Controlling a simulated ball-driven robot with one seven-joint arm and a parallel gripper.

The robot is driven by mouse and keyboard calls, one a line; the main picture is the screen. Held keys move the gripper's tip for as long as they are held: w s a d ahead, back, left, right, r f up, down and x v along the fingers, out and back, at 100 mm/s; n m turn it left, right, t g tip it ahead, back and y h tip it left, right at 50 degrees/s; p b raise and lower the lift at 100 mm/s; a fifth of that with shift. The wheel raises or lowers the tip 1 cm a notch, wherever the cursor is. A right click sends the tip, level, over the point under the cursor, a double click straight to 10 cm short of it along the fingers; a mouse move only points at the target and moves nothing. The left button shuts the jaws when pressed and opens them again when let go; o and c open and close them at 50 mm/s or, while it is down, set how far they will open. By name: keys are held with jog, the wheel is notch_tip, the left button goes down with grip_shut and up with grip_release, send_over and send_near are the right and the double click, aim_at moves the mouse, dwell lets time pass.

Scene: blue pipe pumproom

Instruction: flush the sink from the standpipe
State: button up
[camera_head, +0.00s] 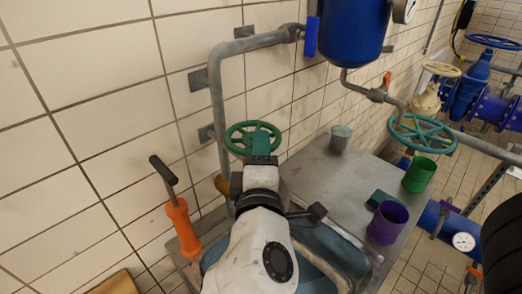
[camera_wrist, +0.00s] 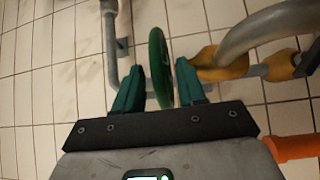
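A green handwheel (camera_head: 253,138) sits near the grey standpipe (camera_head: 217,105) on the tiled wall. In the wrist view the handwheel (camera_wrist: 160,68) is seen nearly edge-on, between the teal fingers of my gripper (camera_wrist: 160,82). The fingers are apart, with a gap at the left finger; the right finger is close to the rim, and I cannot tell whether it touches. In the head view my gripper (camera_head: 262,148) is at the handwheel and covers its lower part. A blue-grey basin (camera_head: 312,246), probably the sink, is partly hidden behind my arm.
A grey metal worktop (camera_head: 325,185) carries a grey cup (camera_head: 340,137), a green cup (camera_head: 419,174) and a purple cup (camera_head: 388,222). An orange-handled tool (camera_head: 183,228) stands left of my arm. A teal handwheel (camera_head: 422,134) and blue pipework lie to the right.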

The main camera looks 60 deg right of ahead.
grip_shut()
